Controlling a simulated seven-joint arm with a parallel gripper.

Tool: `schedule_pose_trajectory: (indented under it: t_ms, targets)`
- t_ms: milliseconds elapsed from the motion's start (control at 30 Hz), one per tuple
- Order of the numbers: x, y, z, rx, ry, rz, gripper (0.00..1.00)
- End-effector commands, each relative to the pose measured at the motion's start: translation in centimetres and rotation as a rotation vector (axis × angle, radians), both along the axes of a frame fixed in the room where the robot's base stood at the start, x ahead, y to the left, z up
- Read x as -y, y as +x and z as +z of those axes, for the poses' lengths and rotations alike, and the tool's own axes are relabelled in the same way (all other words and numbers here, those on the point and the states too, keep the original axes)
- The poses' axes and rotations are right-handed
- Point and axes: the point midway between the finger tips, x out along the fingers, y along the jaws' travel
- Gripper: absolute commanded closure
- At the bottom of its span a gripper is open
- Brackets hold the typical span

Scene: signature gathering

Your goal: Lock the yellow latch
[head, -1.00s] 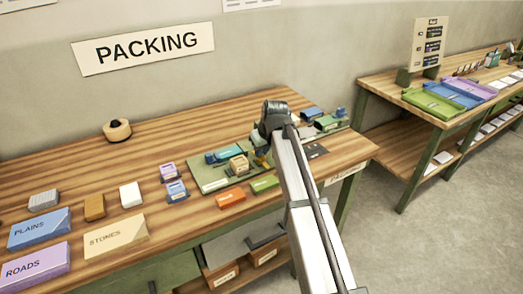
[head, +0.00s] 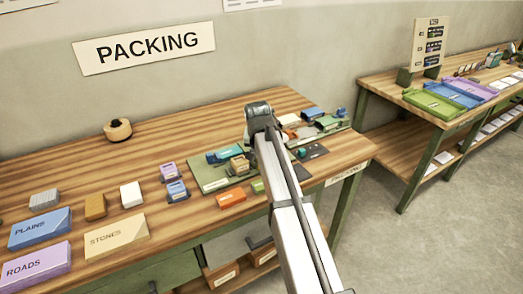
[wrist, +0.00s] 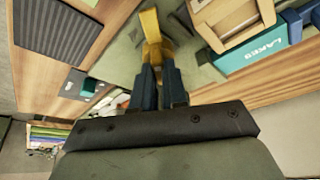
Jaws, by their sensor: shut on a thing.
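The yellow latch (wrist: 151,26) shows at the top middle of the wrist view, a bent yellow piece above a grey-green surface. My gripper (wrist: 158,62) has its two dark blue fingers close together on the latch's near end. The gripped part is partly hidden between the fingers. In the head view my arm covers the gripper and the latch. The arm's end stands over the right part of the green board (head: 208,182) on the packing table. I cannot tell from these views whether the latch is locked.
A teal box marked LAKES (wrist: 262,54) and a wooden block (wrist: 222,18) sit close right of the latch. A dark ribbed panel (wrist: 58,32) lies to the left. An orange piece (head: 231,200) lies in front of the board. The table's left rear is mostly clear.

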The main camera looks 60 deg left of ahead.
Motion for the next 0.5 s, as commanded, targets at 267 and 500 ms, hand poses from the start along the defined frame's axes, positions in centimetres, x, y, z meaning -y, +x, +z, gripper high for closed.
schedule_pose_trajectory:
  t_ms: [267,500]
  targets:
    - [-0.26,-0.17,0.04,0.001,-0.001,-0.263,1.0]
    - [-0.41,-0.18,0.05,0.0,0.0,-0.49,1.0]
